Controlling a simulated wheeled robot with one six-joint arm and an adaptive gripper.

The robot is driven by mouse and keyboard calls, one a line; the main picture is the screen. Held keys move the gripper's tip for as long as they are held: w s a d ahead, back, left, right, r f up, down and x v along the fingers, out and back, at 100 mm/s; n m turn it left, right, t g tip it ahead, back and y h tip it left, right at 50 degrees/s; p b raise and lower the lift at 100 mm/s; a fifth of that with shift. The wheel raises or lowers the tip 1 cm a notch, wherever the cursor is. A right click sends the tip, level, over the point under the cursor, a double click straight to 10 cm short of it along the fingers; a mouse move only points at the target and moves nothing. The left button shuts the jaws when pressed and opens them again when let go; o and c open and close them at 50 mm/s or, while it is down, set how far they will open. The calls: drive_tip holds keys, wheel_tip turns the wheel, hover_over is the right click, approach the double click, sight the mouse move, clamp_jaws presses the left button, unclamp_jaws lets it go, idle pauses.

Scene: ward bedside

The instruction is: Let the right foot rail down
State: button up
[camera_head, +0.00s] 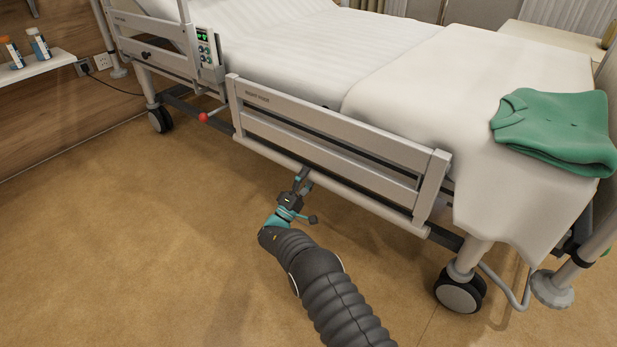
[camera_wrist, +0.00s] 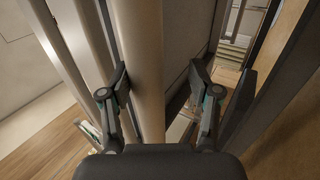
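The right foot rail (camera_head: 330,128), a pale grey frame with slats and a small label, stands upright along the near side of the bed. A rounded pale bar (camera_head: 345,192) runs along its lower edge. My gripper (camera_head: 303,178) is at this bar, near its middle. In the wrist view my gripper (camera_wrist: 158,70) has its two fingers spread. A pale rounded bar (camera_wrist: 148,45) passes between them, closer to the left finger, with a gap on the right. I cannot tell whether the left finger touches it.
A second rail (camera_head: 150,45) with a control panel (camera_head: 205,45) is toward the head end. A red knob (camera_head: 203,117) sits low between the rails. A green folded garment (camera_head: 555,125) lies on the blanket. A caster (camera_head: 459,293) stands at the right. The floor (camera_head: 140,250) in front is clear.

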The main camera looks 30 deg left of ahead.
drive_tip(key=d+v, duration=0.1)
drive_tip(key=v, duration=1.1)
drive_tip(key=shift+a, duration=0.5)
